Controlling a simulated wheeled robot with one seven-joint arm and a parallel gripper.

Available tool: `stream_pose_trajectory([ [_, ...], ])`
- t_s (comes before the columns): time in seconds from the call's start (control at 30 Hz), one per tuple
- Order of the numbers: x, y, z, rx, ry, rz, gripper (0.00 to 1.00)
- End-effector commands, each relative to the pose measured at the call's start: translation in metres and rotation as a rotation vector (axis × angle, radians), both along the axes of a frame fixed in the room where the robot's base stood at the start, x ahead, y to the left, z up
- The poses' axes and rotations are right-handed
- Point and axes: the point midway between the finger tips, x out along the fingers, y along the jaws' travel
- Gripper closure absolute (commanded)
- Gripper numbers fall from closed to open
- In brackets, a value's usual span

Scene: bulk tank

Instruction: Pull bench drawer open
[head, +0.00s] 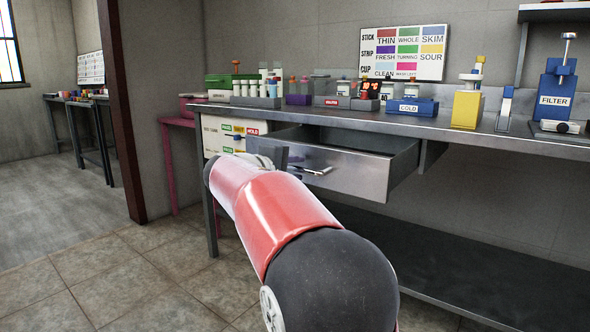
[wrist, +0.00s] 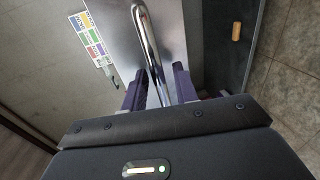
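The bench drawer (head: 355,180) is a grey metal box that stands out from under the bench top, with its inside showing from above. Its bright bar handle (head: 317,171) is on the front face. In the wrist view the handle (wrist: 148,40) runs down between the two dark fingers of my gripper (wrist: 160,88). The fingers stand apart on either side of the bar, with narrow gaps showing, so my gripper looks open around it. In the head view my arm hides most of the gripper and the drawer's left front.
The steel bench top (head: 480,133) carries several bottles, a blue COLD tray (head: 411,107), a yellow block (head: 467,108) and a blue FILTER unit (head: 556,97). A low shelf (head: 450,265) lies below. A dark red post (head: 122,110) stands left. Tiled floor (head: 130,270) is clear at front left.

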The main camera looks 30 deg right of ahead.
Motion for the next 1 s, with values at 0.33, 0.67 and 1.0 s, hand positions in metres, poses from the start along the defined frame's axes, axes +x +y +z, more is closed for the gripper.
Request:
stream_pose_trajectory([
  [0.33,-0.021,0.052,0.012,0.001,-0.002,0.004,0.71],
  [0.67,-0.027,0.066,0.014,0.000,0.000,0.001,0.71],
  [1.0,-0.027,0.066,0.014,0.000,0.000,0.001,0.71],
])
